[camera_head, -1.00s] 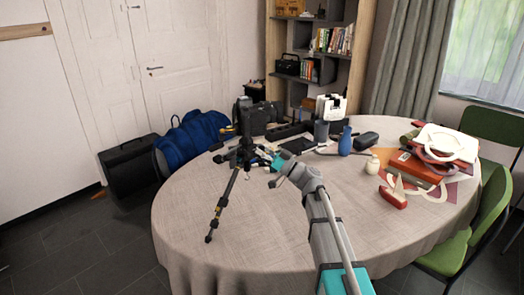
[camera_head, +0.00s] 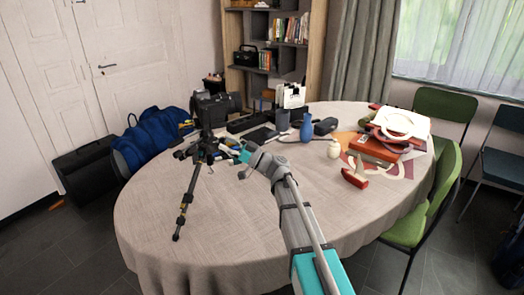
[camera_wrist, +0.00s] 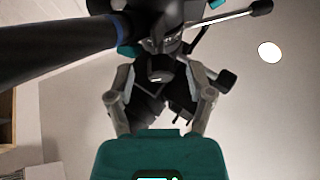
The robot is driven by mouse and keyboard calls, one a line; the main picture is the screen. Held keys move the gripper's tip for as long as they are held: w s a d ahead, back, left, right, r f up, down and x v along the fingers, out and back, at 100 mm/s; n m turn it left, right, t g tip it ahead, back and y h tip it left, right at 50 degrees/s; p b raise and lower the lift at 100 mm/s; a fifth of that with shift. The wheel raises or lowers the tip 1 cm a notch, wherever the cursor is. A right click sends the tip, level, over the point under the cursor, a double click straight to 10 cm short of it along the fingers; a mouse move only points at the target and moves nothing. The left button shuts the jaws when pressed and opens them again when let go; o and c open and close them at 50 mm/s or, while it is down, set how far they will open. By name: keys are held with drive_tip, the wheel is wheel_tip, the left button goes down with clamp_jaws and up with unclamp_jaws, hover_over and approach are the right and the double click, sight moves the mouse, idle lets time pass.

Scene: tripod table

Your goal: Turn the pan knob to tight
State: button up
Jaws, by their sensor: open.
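A black tripod (camera_head: 190,190) with yellow-banded legs stands on the round table (camera_head: 240,235), with a dark camera (camera_head: 215,107) at its top. My gripper (camera_head: 236,154) is just right of the tripod head, and its fingers are small there. In the wrist view my gripper (camera_wrist: 158,80) is open, a finger on each side. A dark round knob-like part (camera_wrist: 160,70) of the tripod head shows between and beyond the fingers. I cannot tell whether the fingers touch it. A long handle (camera_wrist: 235,17) runs to the upper right. The knob is not clear in the head view.
A green chair (camera_head: 430,205) is at the table's right edge.

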drive_tip(key=b+v, duration=0.5)
drive_tip(key=v, duration=0.7)
wheel_tip(320, 180, up, 6)
drive_tip(key=g+h+p, duration=0.2)
drive_tip(key=h+p, duration=0.2)
drive_tip(key=p, duration=1)
drive_tip(key=x, duration=1.2)
drive_tip(key=shift+w+a+f+b, duration=0.2)
drive_tip(key=shift+f+b, duration=0.2)
drive_tip(key=shift+n, duration=1.6)
drive_tip(key=s+v, duration=0.1)
drive_tip(key=v, duration=1.3)
drive_tip(key=shift+a+f, duration=0.2)
drive_tip(key=shift+f, duration=0.1)
